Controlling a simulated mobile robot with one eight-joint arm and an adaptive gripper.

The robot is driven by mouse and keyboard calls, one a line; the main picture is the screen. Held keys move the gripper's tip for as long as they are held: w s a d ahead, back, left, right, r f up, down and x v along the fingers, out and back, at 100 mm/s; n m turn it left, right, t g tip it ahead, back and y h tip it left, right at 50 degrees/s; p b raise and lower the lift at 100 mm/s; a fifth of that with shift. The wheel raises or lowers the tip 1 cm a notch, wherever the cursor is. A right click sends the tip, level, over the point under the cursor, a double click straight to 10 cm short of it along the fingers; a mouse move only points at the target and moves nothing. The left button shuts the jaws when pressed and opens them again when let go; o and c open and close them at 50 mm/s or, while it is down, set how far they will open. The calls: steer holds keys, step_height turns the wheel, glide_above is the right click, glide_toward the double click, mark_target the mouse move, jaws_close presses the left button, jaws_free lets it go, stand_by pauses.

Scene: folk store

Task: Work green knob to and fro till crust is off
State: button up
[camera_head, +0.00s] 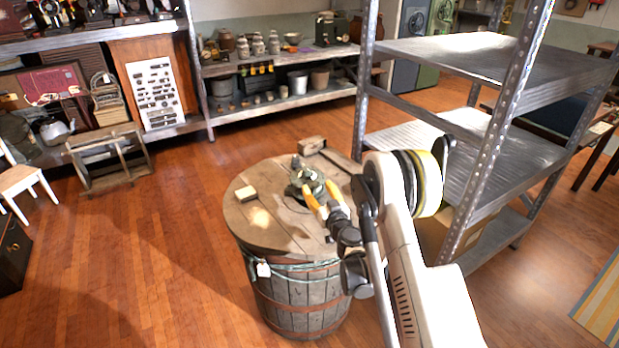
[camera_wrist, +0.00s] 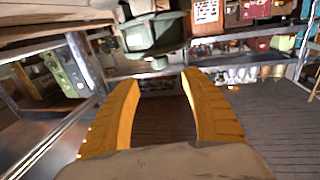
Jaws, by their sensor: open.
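A dark green, lumpy metal piece (camera_head: 304,174) sits on top of a wooden barrel (camera_head: 245,228). I take it to hold the green knob; its separate parts are too small to tell. In the wrist view the green piece (camera_wrist: 153,34) shows just beyond the fingertips, upper middle. My gripper (camera_head: 318,188) has yellow fingers, spread apart, close to the near side of the green piece. In the wrist view my gripper (camera_wrist: 160,78) is open with nothing between its fingers. Contact cannot be told. Crust cannot be made out. My fingers partly hide the green piece in the head view.
A pale small block (camera_head: 246,194) lies on the barrel top at left. A wooden box (camera_head: 312,145) is at its back edge. A metal shelf rack (camera_head: 470,125) stands close on the right.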

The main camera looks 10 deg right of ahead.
mark_target(309, 174)
steer(key=shift+w+r+p, duration=0.1)
steer(key=shift+w+p, duration=0.25)
steer(key=shift+w, duration=0.05)
steer(key=w, duration=0.5)
steer(key=w+a, duration=0.1)
steer(key=w, duration=0.2)
steer(key=shift+w+f+b, duration=0.3)
steer(key=shift+w+b, duration=0.05)
steer(key=shift+b, duration=0.05)
steer(key=shift+w+a+r, duration=0.1)
steer(key=shift+w+r, duration=0.1)
steer(key=shift+w, duration=0.5)
jaws_close()
